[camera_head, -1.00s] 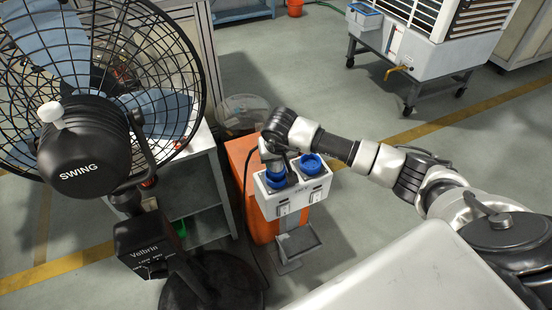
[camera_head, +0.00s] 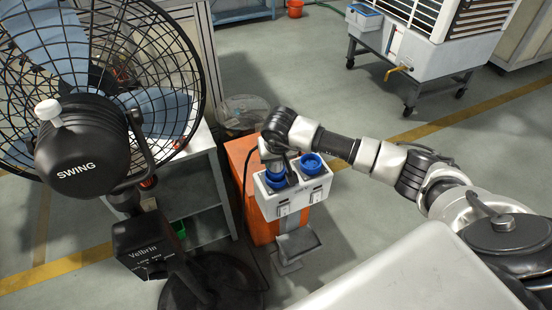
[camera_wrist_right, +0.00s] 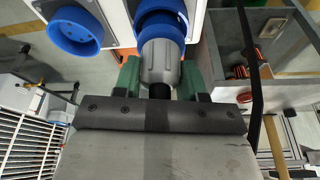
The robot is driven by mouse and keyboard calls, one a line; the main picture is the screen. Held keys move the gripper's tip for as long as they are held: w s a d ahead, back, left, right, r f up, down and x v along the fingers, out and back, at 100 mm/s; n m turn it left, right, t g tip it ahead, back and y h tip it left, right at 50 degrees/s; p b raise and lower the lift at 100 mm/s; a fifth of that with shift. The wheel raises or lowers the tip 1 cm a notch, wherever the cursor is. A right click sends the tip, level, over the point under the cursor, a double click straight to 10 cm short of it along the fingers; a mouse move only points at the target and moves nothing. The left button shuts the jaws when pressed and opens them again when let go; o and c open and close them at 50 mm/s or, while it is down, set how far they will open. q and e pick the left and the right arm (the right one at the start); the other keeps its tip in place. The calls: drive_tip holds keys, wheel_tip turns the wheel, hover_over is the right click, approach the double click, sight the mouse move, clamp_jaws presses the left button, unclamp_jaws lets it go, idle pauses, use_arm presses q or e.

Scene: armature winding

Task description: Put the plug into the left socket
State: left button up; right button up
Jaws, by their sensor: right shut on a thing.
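The white socket box (camera_head: 293,197) has two blue sockets and stands against an orange cabinet. My right gripper (camera_head: 273,163) is over the left socket (camera_head: 276,183). In the right wrist view, the green fingers of my right gripper (camera_wrist_right: 159,82) are shut on the plug (camera_wrist_right: 160,58), which has a grey body and a blue front. The plug's front lines up with and meets the blue socket ring (camera_wrist_right: 160,20); how deep it sits is hidden. The right socket (camera_head: 312,163) is empty; it also shows in the right wrist view (camera_wrist_right: 76,28). My left gripper is out of view.
A black fan (camera_head: 85,150) stands close to the left of the box. The orange cabinet (camera_head: 240,160) is behind it, and a grey shelf (camera_head: 215,195) is at its left. A white cooler (camera_head: 430,35) stands at the back right. Open floor lies between.

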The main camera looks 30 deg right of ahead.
drive_tip(key=shift+f+b, duration=0.55)
drive_tip(key=shift+b, duration=0.05)
drive_tip(key=o, duration=0.7)
drive_tip(key=shift+r, duration=0.1)
drive_tip(key=shift+p+v, duration=2.05)
drive_tip(key=shift+v, duration=0.7)
drive_tip(key=p+v, duration=0.3)
drive_tip(key=v, duration=0.2)
drive_tip(key=shift+s+r, duration=0.15)
drive_tip(key=shift+s, duration=0.05)
